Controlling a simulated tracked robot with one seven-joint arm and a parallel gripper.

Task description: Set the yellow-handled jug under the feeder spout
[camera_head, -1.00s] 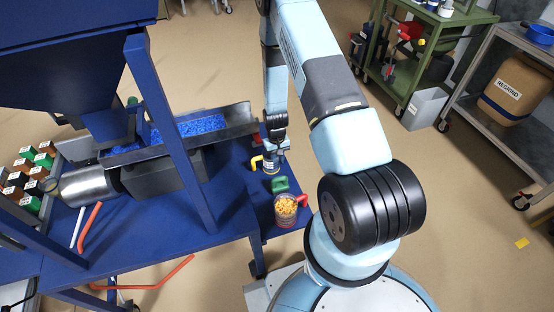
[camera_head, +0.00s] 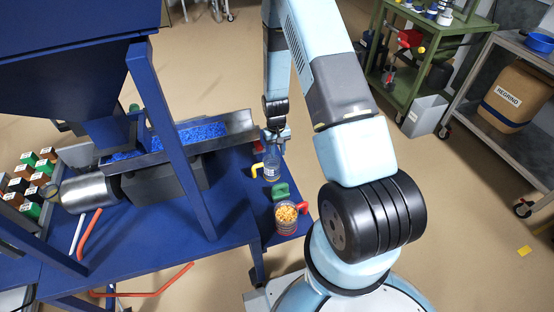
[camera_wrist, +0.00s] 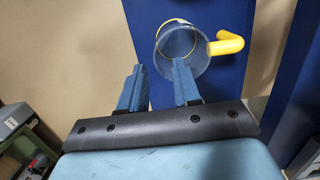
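My gripper (camera_head: 274,146) is just behind and above the jug. In the wrist view my gripper (camera_wrist: 158,64) is open: one finger is left of the jug, the other overlaps its near edge. I cannot tell whether they touch. The feeder trough (camera_head: 240,122), holding blue pellets, ends left of my gripper.
A green-handled jug (camera_head: 281,191) and a red-handled jug (camera_head: 287,216) with orange pellets stand close in front of the yellow-handled one. A blue frame post (camera_head: 172,130) crosses the trough. A green cart (camera_head: 430,60) and grey shelf (camera_head: 500,130) stand at the right.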

